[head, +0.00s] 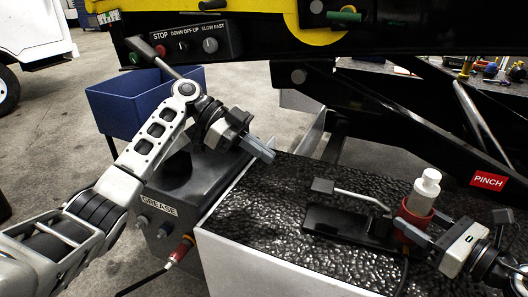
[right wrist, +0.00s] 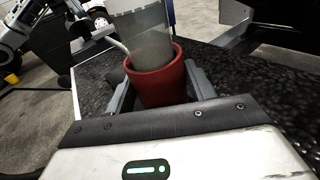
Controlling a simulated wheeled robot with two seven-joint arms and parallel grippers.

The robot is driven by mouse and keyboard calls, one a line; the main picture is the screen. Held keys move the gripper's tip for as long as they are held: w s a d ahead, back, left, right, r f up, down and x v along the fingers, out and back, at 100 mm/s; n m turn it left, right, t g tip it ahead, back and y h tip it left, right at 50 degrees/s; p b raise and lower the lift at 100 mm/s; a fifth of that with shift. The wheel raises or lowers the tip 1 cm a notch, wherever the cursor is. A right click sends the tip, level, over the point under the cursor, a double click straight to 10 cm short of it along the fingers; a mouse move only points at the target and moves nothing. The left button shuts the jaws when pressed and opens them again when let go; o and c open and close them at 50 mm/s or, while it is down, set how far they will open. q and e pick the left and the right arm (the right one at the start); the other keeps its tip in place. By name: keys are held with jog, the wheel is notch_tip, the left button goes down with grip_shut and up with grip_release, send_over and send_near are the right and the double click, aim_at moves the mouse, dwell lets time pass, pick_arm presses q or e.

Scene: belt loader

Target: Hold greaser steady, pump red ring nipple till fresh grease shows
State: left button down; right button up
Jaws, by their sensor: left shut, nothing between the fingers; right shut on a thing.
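The greaser stands on a black textured top. It has a red cup-like body (head: 411,228), a pale cylinder (head: 427,186) above and a bent lever with a dark grip (head: 323,186). My right gripper (head: 416,230) is shut around the red body, which also shows between its fingers in the right wrist view (right wrist: 160,83). The dark box marked GREASE (head: 160,207) has several fittings; a red ring (head: 182,249) is at the one with a hose. No fresh grease is discernible.
A control panel with STOP and knobs (head: 185,45) hangs above at the back. A blue bin (head: 120,105) stands behind my left arm. Black beams and a red PINCH label (head: 488,181) are at the right. A tool bench (head: 490,75) is far right.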

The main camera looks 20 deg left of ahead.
jog(key=o, duration=0.9)
jog(key=shift+a, duration=0.1)
jog(key=v, duration=1.2)
